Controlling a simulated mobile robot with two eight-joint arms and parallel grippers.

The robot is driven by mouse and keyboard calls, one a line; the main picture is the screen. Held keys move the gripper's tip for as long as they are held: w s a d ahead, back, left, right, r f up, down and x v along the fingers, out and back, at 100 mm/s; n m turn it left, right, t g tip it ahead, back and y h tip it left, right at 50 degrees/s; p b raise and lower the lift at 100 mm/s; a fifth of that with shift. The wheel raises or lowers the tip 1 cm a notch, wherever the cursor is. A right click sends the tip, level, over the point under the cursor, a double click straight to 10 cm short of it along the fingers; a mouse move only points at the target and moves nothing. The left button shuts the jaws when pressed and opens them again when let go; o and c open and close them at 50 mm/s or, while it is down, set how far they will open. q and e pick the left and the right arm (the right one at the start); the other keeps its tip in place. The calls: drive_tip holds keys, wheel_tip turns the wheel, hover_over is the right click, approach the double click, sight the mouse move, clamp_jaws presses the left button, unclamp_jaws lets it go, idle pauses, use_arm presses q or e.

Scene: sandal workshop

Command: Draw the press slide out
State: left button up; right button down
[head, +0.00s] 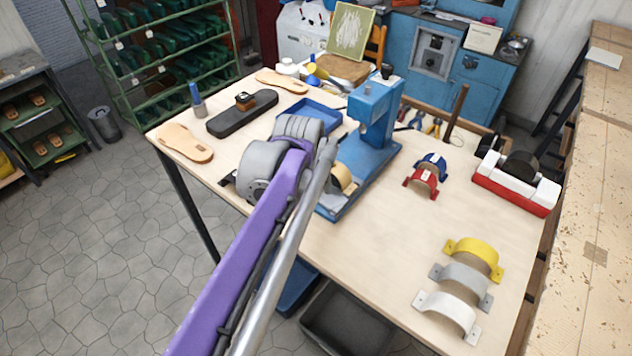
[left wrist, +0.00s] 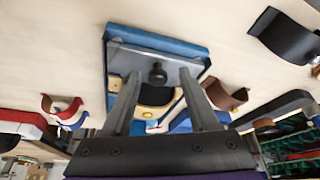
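The blue press (head: 372,112) stands on the bench in the head view. Its slide is largely hidden there behind my left arm. In the left wrist view the slide shows as a flat grey plate (left wrist: 131,60) in a blue base (left wrist: 150,38), with a black knob (left wrist: 157,73) standing on it. A tan curved piece with a dark inside (left wrist: 154,112) sits behind the knob. My left gripper (left wrist: 159,78) is open, its two fingers on either side of the knob with gaps visible. I cannot tell their exact height against it. My right gripper is not in view.
Red and blue arched pieces (head: 424,178) lie right of the press. Yellow, grey and white arches (head: 458,283) lie near the front right. A blue tray (head: 318,112) and a dark sole (head: 226,117) lie to the left.

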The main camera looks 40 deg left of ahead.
use_arm(q)
drive_tip(key=shift+w, duration=0.1)
drive_tip(key=shift+r, duration=0.15)
drive_tip(key=v, duration=1)
drive_tip(key=shift+s+r+p, duration=0.2)
drive_tip(key=shift+s+p, duration=0.05)
drive_tip(key=shift+p, duration=0.2)
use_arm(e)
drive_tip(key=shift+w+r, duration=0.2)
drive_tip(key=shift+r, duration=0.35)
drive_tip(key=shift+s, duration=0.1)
